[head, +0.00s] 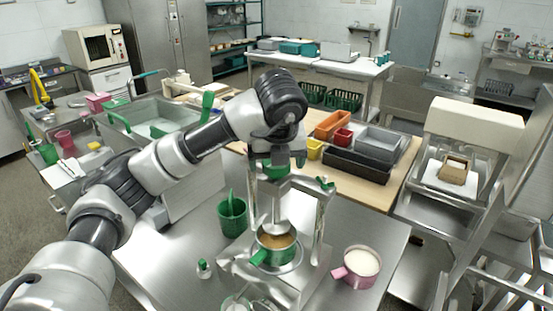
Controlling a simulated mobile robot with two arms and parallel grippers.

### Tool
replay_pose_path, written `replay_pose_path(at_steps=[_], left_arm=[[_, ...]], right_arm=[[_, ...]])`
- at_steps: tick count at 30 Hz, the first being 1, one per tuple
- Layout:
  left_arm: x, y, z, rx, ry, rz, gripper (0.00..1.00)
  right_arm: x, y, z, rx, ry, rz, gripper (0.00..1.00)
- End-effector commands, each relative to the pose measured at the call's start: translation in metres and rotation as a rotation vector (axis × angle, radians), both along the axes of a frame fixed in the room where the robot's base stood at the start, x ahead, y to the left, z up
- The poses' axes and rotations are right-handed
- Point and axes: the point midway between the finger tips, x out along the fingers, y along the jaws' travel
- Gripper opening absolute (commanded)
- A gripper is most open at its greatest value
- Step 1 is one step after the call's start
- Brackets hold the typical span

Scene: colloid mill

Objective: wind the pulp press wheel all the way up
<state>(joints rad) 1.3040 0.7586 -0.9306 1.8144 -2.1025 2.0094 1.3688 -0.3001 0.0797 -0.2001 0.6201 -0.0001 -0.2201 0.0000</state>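The pulp press (320,215) is a metal frame standing on the steel table in the middle of the head view. Its screw and round plate (279,226) reach down into a green pot (265,256) holding brown pulp. Green parts at the top of the press, apparently the wheel (270,168), show just under my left gripper (279,163). My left gripper points down over the top of the screw. Its fingers are small and partly hidden by the wrist, so I cannot tell whether they grip the wheel. My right gripper is not in view.
A pink pot (357,267) with pale contents stands right of the press. A green cup (232,216) and a small green-capped bottle (204,268) stand left of it. Coloured bins (372,160) sit behind on a wooden-topped table. The steel table's front left is clear.

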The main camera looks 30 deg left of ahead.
Motion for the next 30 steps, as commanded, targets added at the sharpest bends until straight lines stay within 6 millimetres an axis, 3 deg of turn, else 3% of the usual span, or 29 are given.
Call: replay_pose_path(at_steps=[10, 24, 30], left_arm=[[-0.002, -0.002, 0.008, 0.001, -0.001, -0.003, 0.88], [-0.027, -0.017, 0.079, 0.002, -0.002, -0.001, 0.88], [-0.033, -0.022, 0.096, 0.001, -0.001, 0.000, 0.88]], right_arm=[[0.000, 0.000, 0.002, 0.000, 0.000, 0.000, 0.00], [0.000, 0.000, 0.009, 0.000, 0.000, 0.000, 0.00], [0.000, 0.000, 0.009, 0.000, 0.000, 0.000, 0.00]])
